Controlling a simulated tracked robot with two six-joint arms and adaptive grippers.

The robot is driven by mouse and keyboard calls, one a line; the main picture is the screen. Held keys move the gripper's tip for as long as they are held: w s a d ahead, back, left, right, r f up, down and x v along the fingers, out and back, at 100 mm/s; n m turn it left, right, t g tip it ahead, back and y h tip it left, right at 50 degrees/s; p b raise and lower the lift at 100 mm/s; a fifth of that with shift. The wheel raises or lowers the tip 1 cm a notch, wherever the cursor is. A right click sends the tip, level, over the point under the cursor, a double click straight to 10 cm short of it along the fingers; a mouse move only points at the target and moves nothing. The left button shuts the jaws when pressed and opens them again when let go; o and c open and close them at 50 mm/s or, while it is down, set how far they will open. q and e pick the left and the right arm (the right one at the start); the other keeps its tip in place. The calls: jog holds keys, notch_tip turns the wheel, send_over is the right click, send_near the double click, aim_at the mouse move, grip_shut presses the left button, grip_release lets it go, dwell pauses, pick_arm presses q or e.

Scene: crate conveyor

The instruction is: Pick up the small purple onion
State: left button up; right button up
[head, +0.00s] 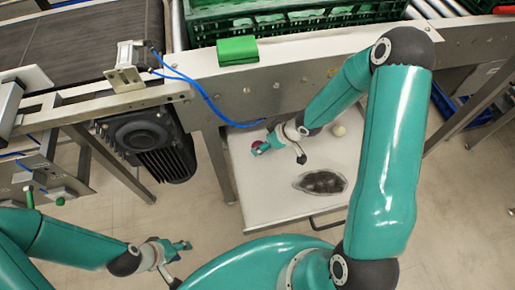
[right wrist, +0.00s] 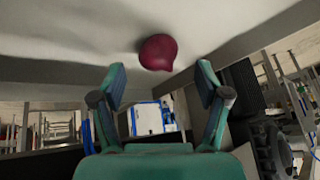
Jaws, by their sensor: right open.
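The small purple onion (right wrist: 157,52) shows in the right wrist view, just beyond and between the fingertips of my right gripper (right wrist: 160,82). No finger visibly touches it. In the head view only a bit of the onion (head: 257,144) shows beside a finger of my right gripper (head: 281,154), which is open and low over the white cart top (head: 262,208). My left gripper (head: 182,264) is open and empty over the floor at the lower left.
A dark, clear-wrapped pack (head: 320,182) and a pale round item (head: 339,130) lie on the cart top. The conveyor frame (head: 290,75) overhangs its back. A green crate (head: 290,20) and a green block (head: 237,50) sit above.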

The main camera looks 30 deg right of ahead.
jog(key=x, duration=0.2)
jog(key=shift+w+a+f+b, duration=0.1)
jog(key=shift+w+f+b, duration=0.1)
jog(key=shift+f+b, duration=0.2)
jog(key=shift+r, duration=0.1)
jog(key=c, duration=1.2)
jog(key=shift+r, duration=0.1)
jog(key=shift+c, duration=0.2)
